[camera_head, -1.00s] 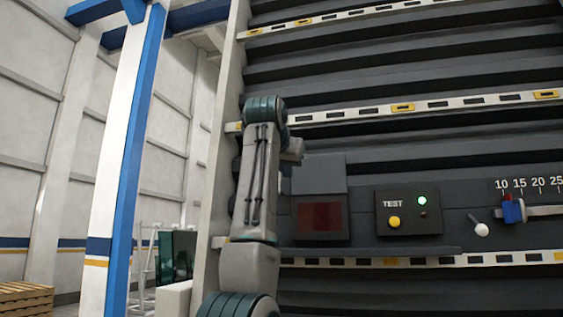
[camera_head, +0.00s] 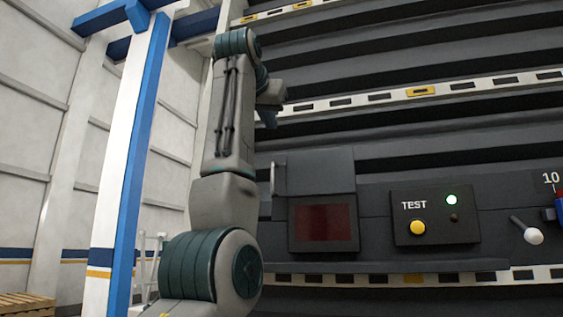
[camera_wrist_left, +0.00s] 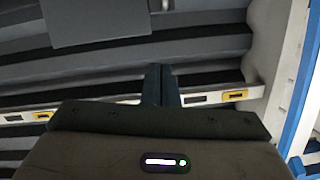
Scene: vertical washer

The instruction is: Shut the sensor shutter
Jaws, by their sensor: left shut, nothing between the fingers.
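The sensor shutter, a flat dark grey plate (camera_head: 318,172), stands above a dark red window (camera_head: 325,222) in a black frame, and the window is uncovered. A pale upright handle (camera_head: 274,179) shows at the plate's left edge. My left gripper (camera_head: 268,120) is raised above and left of the plate, in front of the slatted wall, apart from the plate. Its dark fingers are together and empty in the left wrist view (camera_wrist_left: 161,85). A dark plate (camera_wrist_left: 95,22) shows at the top of that view, probably the shutter. My right gripper is not in view.
A TEST box (camera_head: 435,215) with a yellow button and a lit green lamp sits right of the window. A white-knobbed lever (camera_head: 533,236) is farther right. A ledge (camera_head: 400,267) runs below. A blue-and-white post (camera_head: 130,150) stands at left.

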